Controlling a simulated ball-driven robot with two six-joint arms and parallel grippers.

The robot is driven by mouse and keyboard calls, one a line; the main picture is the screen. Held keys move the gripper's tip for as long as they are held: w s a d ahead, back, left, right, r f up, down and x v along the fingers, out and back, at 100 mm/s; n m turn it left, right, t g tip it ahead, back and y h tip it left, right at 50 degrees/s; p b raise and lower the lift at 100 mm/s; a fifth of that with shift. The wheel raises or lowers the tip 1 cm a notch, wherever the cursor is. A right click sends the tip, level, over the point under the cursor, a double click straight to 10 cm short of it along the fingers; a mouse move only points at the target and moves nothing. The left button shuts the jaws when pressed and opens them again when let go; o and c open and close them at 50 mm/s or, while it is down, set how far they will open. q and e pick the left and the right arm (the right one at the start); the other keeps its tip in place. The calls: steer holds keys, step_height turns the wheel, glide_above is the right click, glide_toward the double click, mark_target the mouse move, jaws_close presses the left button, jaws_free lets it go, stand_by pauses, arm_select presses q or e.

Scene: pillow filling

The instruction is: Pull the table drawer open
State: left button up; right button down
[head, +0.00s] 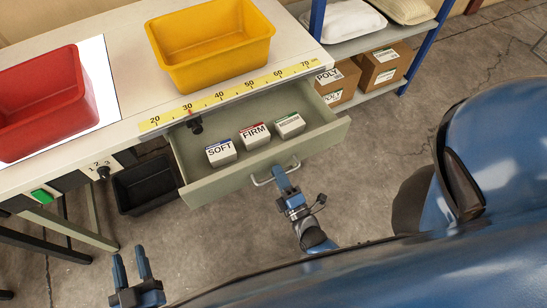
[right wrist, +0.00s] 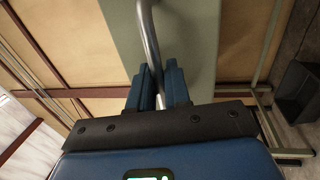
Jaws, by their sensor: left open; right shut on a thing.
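The grey-green table drawer (head: 260,173) stands pulled out from under the table, its inside showing. Three small boxes lie in it, two of them labelled SOFT (head: 221,152) and FIRM (head: 254,135). My right gripper (head: 281,172) is shut on the drawer's metal handle (head: 262,183) at the drawer front. In the right wrist view the handle bar (right wrist: 149,45) runs between the fingers of the right gripper (right wrist: 159,80), with the drawer front (right wrist: 190,40) behind it. My left gripper (head: 131,262) is open and empty, low at the left, apart from the drawer.
A yellow bin (head: 210,48) and a red bin (head: 40,105) stand on the table (head: 110,30) beside a yellow ruler strip (head: 235,95). A black bin (head: 143,187) is left of the drawer. A shelf (head: 375,38) with cartons is at the back right. The floor before the drawer is clear.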

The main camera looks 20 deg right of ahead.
steer(key=shift+s, duration=0.35)
steer(key=c, duration=1.3)
jaws_free()
steer(key=shift+c, duration=0.2)
